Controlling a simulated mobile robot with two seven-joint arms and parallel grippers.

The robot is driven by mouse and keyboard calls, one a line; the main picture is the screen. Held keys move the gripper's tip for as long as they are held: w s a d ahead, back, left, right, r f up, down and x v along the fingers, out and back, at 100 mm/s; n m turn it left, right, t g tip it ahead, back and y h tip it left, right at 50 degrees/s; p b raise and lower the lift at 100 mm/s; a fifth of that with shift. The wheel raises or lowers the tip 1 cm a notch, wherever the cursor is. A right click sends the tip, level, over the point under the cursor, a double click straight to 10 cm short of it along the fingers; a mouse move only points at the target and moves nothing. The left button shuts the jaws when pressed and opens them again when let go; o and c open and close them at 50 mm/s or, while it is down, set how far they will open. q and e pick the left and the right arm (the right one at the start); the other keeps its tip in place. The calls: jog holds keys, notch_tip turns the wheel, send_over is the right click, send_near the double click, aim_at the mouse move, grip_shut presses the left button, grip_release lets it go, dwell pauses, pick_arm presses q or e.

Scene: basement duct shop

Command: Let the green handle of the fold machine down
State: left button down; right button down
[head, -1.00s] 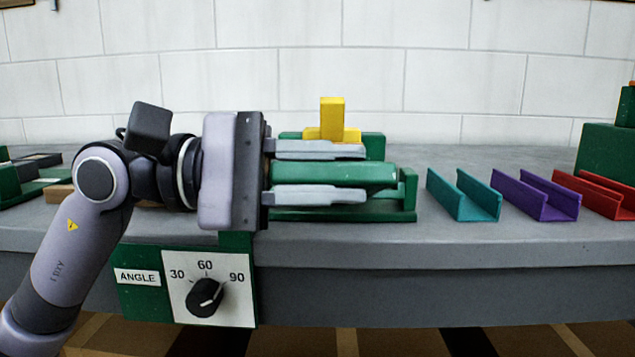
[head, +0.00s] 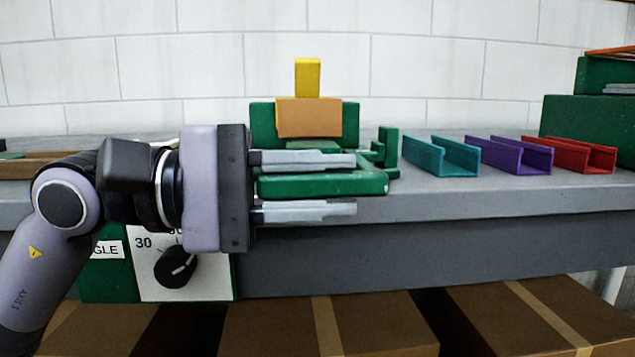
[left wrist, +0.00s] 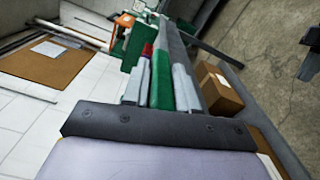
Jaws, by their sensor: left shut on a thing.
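The fold machine (head: 263,122) stands on the bench, green with a yellow upright block (head: 307,76) at its back. A flat tan piece (head: 310,118) stands in front of that block's base. The green handle (head: 322,185) is a thick bar along the machine's front, low and near the bench edge. My left gripper (head: 345,184) reaches in from the left and is shut on the handle, one finger above it and one below. In the left wrist view the handle (left wrist: 161,85) lies between the two fingers.
Teal (head: 440,157), purple (head: 510,156) and red (head: 585,155) channels sit on the bench to the right. The angle dial (head: 176,267) is on the bench front, partly covered by my arm. Cardboard boxes (head: 275,325) lie below. Green boxes (head: 580,118) stand far right.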

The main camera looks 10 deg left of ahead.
pick_arm(q)
jog(key=shift+f, duration=0.15)
jog(key=c, duration=1)
grip_release()
jog(key=v, duration=0.7)
jog(key=shift+a, duration=0.1)
